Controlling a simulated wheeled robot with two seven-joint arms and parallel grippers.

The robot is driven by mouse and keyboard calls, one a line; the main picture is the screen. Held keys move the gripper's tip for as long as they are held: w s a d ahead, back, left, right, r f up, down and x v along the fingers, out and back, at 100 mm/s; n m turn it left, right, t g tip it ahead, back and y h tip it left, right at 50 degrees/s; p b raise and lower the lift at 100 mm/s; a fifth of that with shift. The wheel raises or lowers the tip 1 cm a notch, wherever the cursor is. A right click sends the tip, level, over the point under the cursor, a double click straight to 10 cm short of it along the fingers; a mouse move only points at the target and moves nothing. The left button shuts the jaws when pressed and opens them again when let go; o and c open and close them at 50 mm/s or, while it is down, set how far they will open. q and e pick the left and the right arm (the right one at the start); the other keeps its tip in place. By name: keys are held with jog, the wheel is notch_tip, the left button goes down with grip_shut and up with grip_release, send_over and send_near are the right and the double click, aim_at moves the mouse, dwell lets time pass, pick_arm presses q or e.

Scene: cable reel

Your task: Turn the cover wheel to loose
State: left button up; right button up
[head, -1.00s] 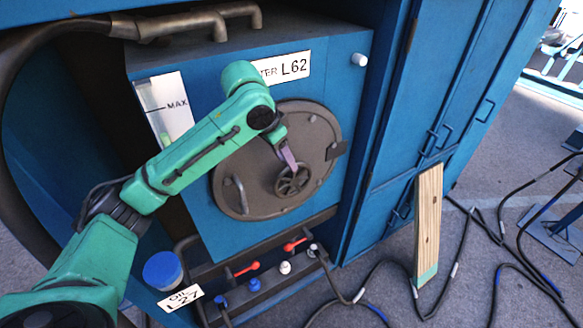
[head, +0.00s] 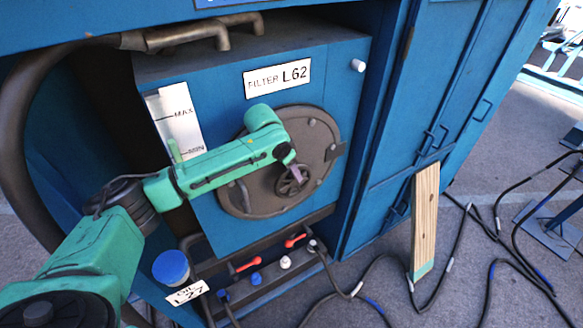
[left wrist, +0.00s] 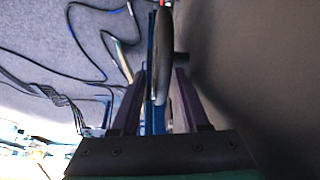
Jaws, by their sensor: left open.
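The cover wheel (head: 291,181) is a small dark spoked handwheel at the lower middle of the round brown filter cover (head: 240,195). My left gripper (head: 297,171) is at the wheel's upper right, partly hidden by my green wrist. In the left wrist view the gripper (left wrist: 160,75) is open. A dark rounded rim, seen edge-on and apparently the wheel (left wrist: 163,50), lies between its two purple fingers. I cannot tell whether either finger touches it. My right gripper is not in view.
A FILTER L62 label (head: 277,77) is above the cover. A level gauge (head: 174,118) is at left. Red levers (head: 296,240) and a blue cap (head: 171,267) sit below. A wooden plank (head: 425,220) leans at right, with cables (head: 375,262) on the ground.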

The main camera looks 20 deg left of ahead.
aim_at(280, 178)
pick_arm(q)
grip_shut()
jog(key=shift+a+f, duration=0.1)
jog(key=shift+s+a+f+t+h+b, duration=0.2)
jog(key=shift+s+a+t+h+b, duration=0.1)
jog(key=shift+t+h+b, duration=0.25)
jog(key=shift+s+a+f+t+h+b, duration=0.15)
jog(key=shift+s+f+t+h+b, duration=0.15)
jog(key=shift+t+h, duration=0.35)
jog(key=shift+s+a+f+t+h+b, duration=0.15)
jog(key=shift+t+h+b, duration=0.2)
jog(key=shift+t+b, duration=0.25)
jog(key=shift+s+a+f+t+h+b, duration=0.15)
jog(key=shift+t+h+b, duration=0.2)
jog(key=shift+t+b, duration=0.2)
jog(key=shift+s+a+r+t+h+b, duration=0.1)
jog(key=shift+s+t+h+b, duration=0.05)
jog(key=shift+t+h+b, duration=0.4)
